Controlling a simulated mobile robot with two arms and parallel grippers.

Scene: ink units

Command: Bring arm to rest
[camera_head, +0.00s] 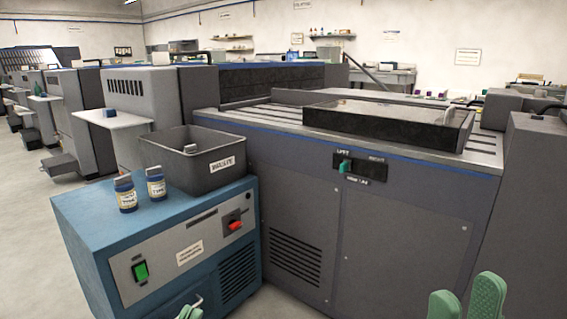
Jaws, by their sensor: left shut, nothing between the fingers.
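The rest of the left arm is below the picture. My right gripper (466,298) shows as two green fingers at the bottom right, in front of the grey machine (390,235). The fingers stand apart with nothing visible between them. The right arm is also out of the picture.
On the blue cabinet stand two small blue labelled jars (125,194) (156,184) and a dark waste bin (228,165). The cabinet front has a green switch (140,271) and a red knob (236,226). Bare floor (25,240) lies at left.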

